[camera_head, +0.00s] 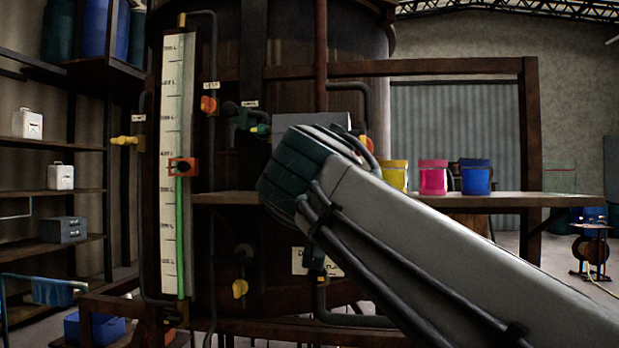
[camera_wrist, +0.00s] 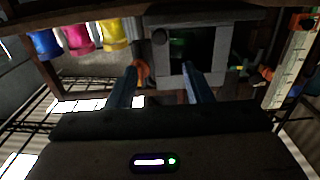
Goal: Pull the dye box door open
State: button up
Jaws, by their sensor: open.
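The dye box (camera_head: 318,121) is a grey box on the shelf in front of the vat; in the head view my arm hides most of it. The wrist view shows the dye box (camera_wrist: 217,58) upside down, with a pale frame around a dark greenish window and a round dark knob at its left. Whether the door stands slightly ajar, I cannot tell. My gripper (camera_wrist: 160,69) is open, its two bluish fingers apart and pointing at the box. One fingertip overlaps the window's lower frame in the picture; contact cannot be told.
Yellow (camera_head: 394,175), pink (camera_head: 433,177) and blue (camera_head: 475,177) buckets stand on the shelf (camera_head: 500,200) right of the box. A tall level gauge (camera_head: 172,235) with an orange marker stands left, near several valves. A rust-brown post (camera_head: 529,140) rises at the shelf's right.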

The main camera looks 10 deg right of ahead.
jog(key=p+x, duration=0.3)
jog(key=x, duration=0.9)
jog(key=shift+f+p, duration=0.1)
jog(key=shift+p, duration=0.3)
grip_shut()
jog(key=shift+f+h, duration=0.1)
jog(key=shift+h, duration=0.2)
